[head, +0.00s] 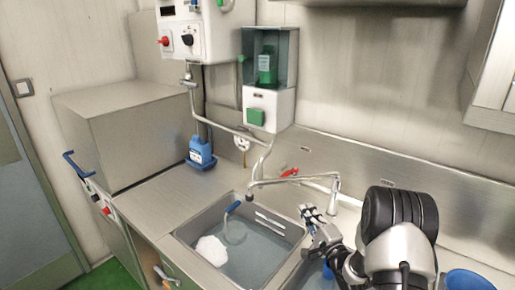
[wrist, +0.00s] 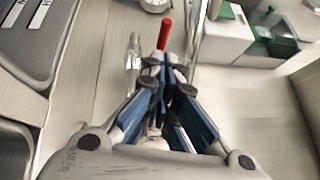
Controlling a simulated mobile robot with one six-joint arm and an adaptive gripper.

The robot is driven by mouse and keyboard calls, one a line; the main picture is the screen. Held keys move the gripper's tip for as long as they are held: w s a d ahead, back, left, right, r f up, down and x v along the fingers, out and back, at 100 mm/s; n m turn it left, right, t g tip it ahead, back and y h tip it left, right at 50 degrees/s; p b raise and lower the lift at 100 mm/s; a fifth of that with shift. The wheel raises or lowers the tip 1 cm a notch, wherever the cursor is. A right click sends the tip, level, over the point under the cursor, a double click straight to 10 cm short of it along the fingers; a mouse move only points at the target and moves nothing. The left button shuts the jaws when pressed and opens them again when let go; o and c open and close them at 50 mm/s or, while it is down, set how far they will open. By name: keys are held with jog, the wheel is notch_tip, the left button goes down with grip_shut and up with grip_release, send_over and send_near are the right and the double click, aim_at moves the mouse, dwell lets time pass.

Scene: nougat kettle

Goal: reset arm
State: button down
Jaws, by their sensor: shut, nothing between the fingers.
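My gripper (head: 307,213) is in the head view, over the right edge of the left sink basin, in front of the tap. Its fingers are shut with nothing between them. In the wrist view my gripper (wrist: 167,72) points toward the tap's red lever (wrist: 165,33), which shows just beyond the fingertips. I cannot tell how far apart they are. The tap (head: 335,186) and its red lever (head: 289,172) also show in the head view. My arm hides part of the sink and counter at right.
The left basin (head: 180,238) holds water, a white clump (head: 211,250) and a blue-handled tool (head: 232,208). A blue jug (head: 201,154) stands behind on the counter. A green-and-white dispenser (head: 268,106) hangs on the wall. A blue container (head: 468,280) is at lower right. Counter left of the basin is clear.

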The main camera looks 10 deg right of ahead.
notch_tip(320, 180, up, 12)
jog(key=s+a+n+g+h, duration=0.1)
jog(key=s+n+g+h, duration=0.25)
jog(key=n+g, duration=0.2)
jog(key=s+a+r+n+g+h, duration=0.2)
jog(key=s+r+n, duration=0.1)
jog(key=s, duration=0.3)
jog(key=s+a+n+g, duration=0.3)
jog(key=s+a+n, duration=0.1)
jog(key=s, duration=1.2)
jog(key=s+a+f+n+g+y, duration=0.1)
jog(key=s+a+n+g, duration=0.3)
jog(key=s, duration=1.3)
jog(key=shift+f, duration=0.15)
